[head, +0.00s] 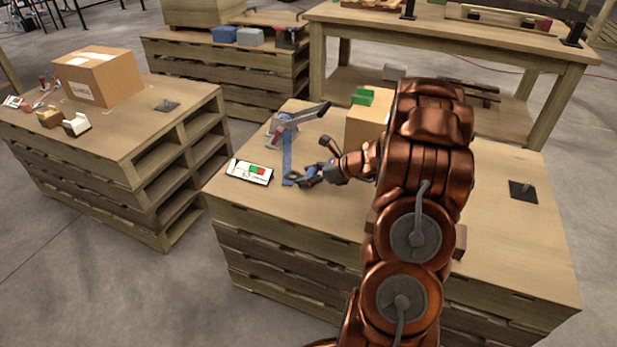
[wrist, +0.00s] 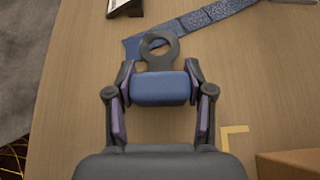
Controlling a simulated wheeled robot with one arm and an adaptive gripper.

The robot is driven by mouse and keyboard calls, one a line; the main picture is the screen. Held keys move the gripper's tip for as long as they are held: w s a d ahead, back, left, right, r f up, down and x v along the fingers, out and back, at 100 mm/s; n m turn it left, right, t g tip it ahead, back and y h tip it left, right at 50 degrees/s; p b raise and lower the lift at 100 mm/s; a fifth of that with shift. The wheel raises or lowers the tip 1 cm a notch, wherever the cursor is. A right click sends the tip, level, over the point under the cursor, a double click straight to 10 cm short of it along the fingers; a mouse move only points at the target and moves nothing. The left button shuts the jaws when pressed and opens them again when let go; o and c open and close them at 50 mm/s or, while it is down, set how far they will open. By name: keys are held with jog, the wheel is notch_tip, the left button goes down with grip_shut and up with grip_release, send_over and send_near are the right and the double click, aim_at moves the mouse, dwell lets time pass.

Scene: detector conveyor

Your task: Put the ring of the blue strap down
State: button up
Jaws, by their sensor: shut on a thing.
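My gripper (head: 310,176) is low over the near left part of the wooden table. In the wrist view, my gripper (wrist: 160,84) is shut on the blue block-like grip (wrist: 160,89) of a dark ring. The ring (wrist: 174,48) points away from the fingers and overlaps the end of the blue strap (wrist: 215,16). I cannot tell whether the ring touches the tabletop. In the head view, the blue strap (head: 287,157) runs from a grey lever device (head: 284,130) toward my gripper.
A white panel with red and green marks (head: 250,172) lies left of the strap. A cardboard box (head: 366,126) with a green block (head: 362,96) stands behind my arm. A yellow corner mark (wrist: 233,132) is on the tabletop. The left table edge is near.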

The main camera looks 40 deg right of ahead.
jog(key=o, duration=1.3)
jog(key=shift+f, duration=0.1)
jog(key=shift+c, duration=0.2)
